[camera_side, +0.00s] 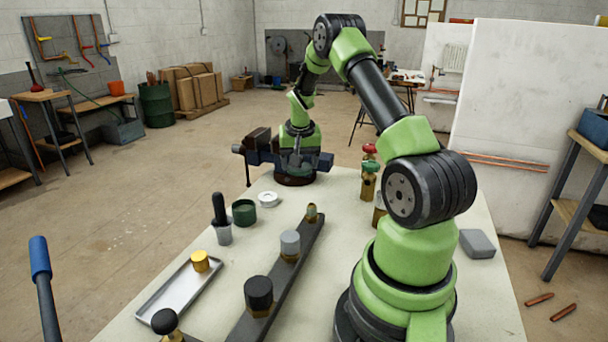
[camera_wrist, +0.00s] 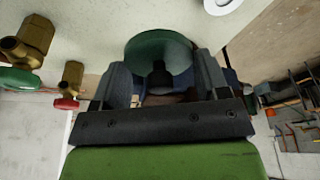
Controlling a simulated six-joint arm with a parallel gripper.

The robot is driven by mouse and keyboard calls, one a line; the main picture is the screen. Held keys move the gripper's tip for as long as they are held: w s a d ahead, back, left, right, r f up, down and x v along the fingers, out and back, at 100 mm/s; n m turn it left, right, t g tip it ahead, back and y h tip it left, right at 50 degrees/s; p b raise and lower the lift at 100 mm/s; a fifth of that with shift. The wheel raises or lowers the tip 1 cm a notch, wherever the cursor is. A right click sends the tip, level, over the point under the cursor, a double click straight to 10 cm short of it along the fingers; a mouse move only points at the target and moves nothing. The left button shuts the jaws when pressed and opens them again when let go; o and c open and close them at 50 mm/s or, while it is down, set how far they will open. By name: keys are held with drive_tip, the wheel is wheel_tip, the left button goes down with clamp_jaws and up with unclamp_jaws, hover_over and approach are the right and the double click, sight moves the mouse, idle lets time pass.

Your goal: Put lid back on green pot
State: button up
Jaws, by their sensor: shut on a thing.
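The green pot (camera_side: 244,213) stands on the bench near its left edge, with its dark top facing up. A round green lid (camera_wrist: 160,52) with a dark knob (camera_wrist: 160,75) shows between the fingers in the wrist view. My gripper (camera_wrist: 160,85) is shut on the lid, with one finger on each side; the exact contact is hard to see. In the side view my gripper (camera_side: 297,163) is at the far end of the bench, in front of the vise and behind and right of the pot. I cannot make out the lid there.
A white ring (camera_side: 268,199) lies right beside the pot, and a grey cup with a black handle (camera_side: 221,222) stands left of it. A blue vise (camera_side: 258,150) is behind. Brass valves (camera_side: 368,180), a metal tray (camera_side: 180,290) and a dark rail with fittings (camera_side: 280,280) stand around.

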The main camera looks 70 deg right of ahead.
drive_tip(key=w+a+r+n+t+y, duration=0.1)
drive_tip(key=w+a+r+n+y, duration=0.1)
drive_tip(key=w+a+n, duration=0.9)
drive_tip(key=shift+m+t, duration=0.3)
drive_tip(key=shift+m, duration=0.3)
drive_tip(key=shift+s+a+f, duration=0.25)
drive_tip(key=shift+f, duration=0.85)
drive_tip(key=shift+s+a+f, duration=0.2)
drive_tip(key=shift+f, duration=0.85)
drive_tip(key=shift+s+a+f, duration=0.25)
drive_tip(key=shift+f, duration=0.85)
drive_tip(key=shift+f, duration=0.2)
drive_tip(key=o, duration=1)
drive_tip(key=shift+o, duration=0.2)
drive_tip(key=shift+r, duration=0.15)
wheel_tip(320, 180, up, 7)
